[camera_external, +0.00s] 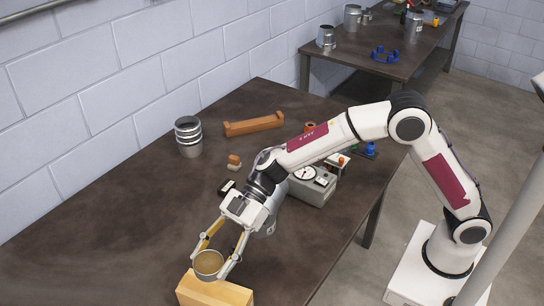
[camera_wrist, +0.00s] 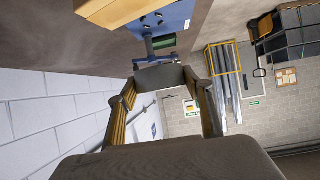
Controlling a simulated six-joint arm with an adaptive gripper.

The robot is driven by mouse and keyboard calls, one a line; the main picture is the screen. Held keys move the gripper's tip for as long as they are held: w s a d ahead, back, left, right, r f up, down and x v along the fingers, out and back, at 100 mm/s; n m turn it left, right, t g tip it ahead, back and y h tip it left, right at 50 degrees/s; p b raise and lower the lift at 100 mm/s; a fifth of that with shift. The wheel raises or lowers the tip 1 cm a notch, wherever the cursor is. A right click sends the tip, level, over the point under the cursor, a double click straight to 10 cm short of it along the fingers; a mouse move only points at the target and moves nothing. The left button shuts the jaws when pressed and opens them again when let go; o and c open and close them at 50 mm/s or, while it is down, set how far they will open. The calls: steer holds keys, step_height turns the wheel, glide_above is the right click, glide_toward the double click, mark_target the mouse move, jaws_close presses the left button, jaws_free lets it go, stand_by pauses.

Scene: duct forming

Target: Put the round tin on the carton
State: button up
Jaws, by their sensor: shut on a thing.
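The round tin (camera_external: 208,264) is a small, open-topped cylinder with a tan inside, in the lower middle of the external view. My gripper (camera_external: 218,262) reaches down and is shut on it, with one finger on each side. The tin looks upright. The carton (camera_external: 215,294) is a pale tan box at the bottom edge of the external view, partly cut off. The tin overlaps the carton's far edge in the picture; I cannot tell whether they touch.
The dark table (camera_external: 90,215) has free room to the left. A ribbed metal can (camera_external: 188,137), an orange-brown bar (camera_external: 254,124) and a grey gauge box (camera_external: 314,185) stand farther back. A metal duct piece (camera_external: 270,215) is partly behind my arm.

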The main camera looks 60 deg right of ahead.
steer(key=shift+w+d+f, duration=0.2)
steer(key=shift+w+f, duration=0.2)
steer(key=shift+f, duration=0.1)
glide_above(217, 287)
steer(key=shift+f, duration=3.05)
steer(key=shift+f, duration=0.1)
steer(key=shift+f, duration=1.75)
steer(key=shift+f, duration=0.1)
steer(key=o, duration=1.2)
steer(key=shift+f, duration=0.1)
